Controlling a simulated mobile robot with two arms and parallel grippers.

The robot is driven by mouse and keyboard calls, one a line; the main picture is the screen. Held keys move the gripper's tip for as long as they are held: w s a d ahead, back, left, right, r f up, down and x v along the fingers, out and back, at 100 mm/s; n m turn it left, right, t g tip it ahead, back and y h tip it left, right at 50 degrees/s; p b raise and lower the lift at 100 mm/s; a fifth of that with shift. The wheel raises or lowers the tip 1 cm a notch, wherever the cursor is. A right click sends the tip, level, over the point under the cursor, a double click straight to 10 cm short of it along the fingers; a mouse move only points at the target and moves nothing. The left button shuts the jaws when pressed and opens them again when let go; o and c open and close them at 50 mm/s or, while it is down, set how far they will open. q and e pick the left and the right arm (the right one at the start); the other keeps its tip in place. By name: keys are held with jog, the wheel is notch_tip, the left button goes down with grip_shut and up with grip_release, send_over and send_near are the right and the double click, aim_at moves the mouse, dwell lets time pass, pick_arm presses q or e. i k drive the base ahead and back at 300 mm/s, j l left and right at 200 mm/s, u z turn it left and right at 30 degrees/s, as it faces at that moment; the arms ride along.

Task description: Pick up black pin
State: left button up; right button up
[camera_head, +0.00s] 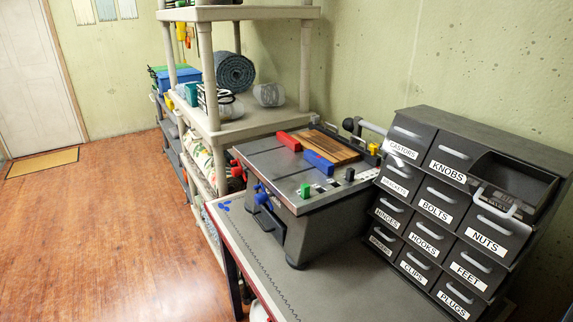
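A small black piece (349,174), which looks like the black pin, stands on the top of a grey bench machine (262,157) near its right front edge. A small green pin (304,190) stands to its left on the same top. A blue block (319,162) and a wooden board (335,147) lie just behind it. The black piece is too small to make out its exact shape. Neither of my grippers is in view.
A dark drawer cabinet (427,188) with labelled drawers stands right of the machine; its top right drawer (506,200) looks pulled out. Small blue pieces (224,203) lie at the workbench's (340,285) left corner. Shelving (255,121) stands behind. Open floor (100,230) lies left.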

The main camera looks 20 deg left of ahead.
aim_at(350, 174)
jog(key=u, duration=0.15)
jog(key=i+j+z, duration=0.1)
jog(key=z, duration=1.05)
jog(key=j+z, duration=0.35)
jog(key=k+j+z, duration=0.15)
jog(key=j+z, duration=0.15)
jog(key=j, duration=0.2)
jog(key=k+j+z, duration=0.15)
jog(key=j+z, duration=0.2)
jog(key=k+j+z, duration=0.2)
jog(key=j+z, duration=0.15)
